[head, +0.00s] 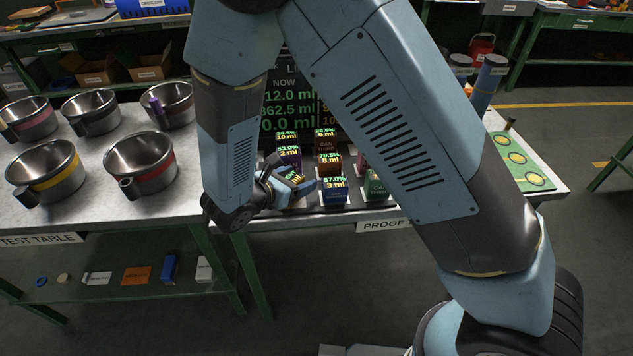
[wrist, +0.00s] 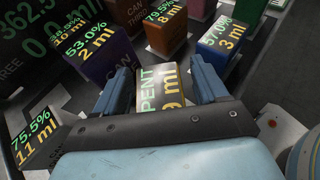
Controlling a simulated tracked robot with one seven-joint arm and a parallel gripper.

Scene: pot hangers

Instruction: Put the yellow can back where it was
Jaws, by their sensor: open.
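The yellow can (wrist: 160,88) sits between my gripper's fingers in the wrist view. Its top label reads "PENT" with an ml figure, partly cut off. In the head view it shows as a small yellowish block (head: 293,177) beside the fingers, partly hidden. My gripper (wrist: 157,84) is open, with one blue finger on each side of the can. I cannot tell whether either finger touches it. In the head view my gripper (head: 297,186) is low over the front part of the can rack, left of the blue can (head: 335,191).
A green can (head: 376,188) stands to the right. Several steel pots (head: 142,165) are on the left of the table. A display stands behind the cans.

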